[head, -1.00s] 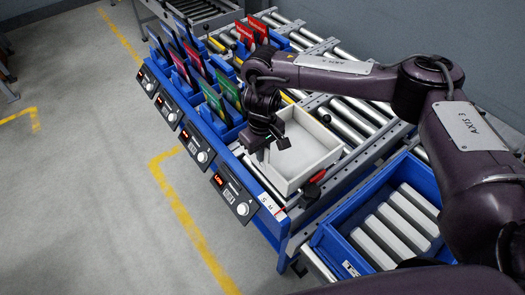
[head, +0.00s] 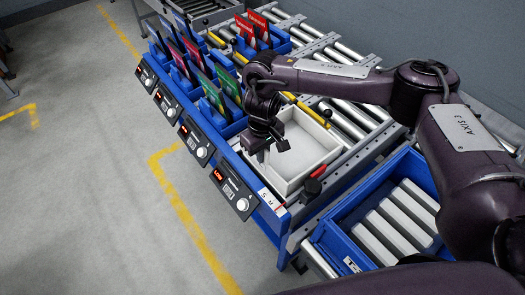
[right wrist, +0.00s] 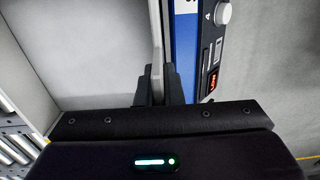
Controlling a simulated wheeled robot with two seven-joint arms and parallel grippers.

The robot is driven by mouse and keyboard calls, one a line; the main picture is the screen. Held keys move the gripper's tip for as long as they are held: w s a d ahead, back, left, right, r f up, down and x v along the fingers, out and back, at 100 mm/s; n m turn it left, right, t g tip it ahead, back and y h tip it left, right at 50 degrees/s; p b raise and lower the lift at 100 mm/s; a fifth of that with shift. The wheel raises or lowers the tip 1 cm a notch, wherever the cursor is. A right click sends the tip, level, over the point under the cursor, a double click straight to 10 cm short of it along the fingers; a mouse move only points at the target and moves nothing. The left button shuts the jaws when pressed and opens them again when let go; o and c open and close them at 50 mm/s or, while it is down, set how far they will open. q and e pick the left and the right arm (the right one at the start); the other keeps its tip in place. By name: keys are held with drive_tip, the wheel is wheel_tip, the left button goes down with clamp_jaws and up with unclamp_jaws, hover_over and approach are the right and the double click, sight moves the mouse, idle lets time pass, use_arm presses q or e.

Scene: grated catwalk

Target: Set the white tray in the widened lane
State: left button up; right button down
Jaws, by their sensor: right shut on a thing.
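The white tray (head: 318,170) is a shallow, open, empty box at the near end of the roller bench in the head view. My right gripper (head: 262,152) is at its left wall and shut on it. In the right wrist view the fingers (right wrist: 160,88) pinch the tray's wall (right wrist: 157,45), with the tray's floor to the left. A yellow guide bar (head: 312,112) runs along the rollers behind the tray. Whether the tray touches the rollers is hidden. My left gripper is out of view.
Blue bins (head: 225,128) with coloured cards line the bench's left side, above control panels (head: 232,190) with lit displays. A blue crate (head: 345,250) of pale bars (head: 395,225) stands at the near right. A red-and-black knob (head: 310,188) sits by the tray's near right side. Bare rollers (head: 350,120) lie right of the tray.

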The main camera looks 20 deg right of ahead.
drive_tip(key=shift+f+b, duration=0.3)
drive_tip(key=shift+f, duration=0.4)
drive_tip(key=shift+r, duration=0.1)
drive_tip(key=c, duration=1.5)
unclamp_jaws()
drive_tip(key=o, duration=0.4)
wheel_tip(320, 180, up, 8)
drive_tip(key=p, duration=0.8)
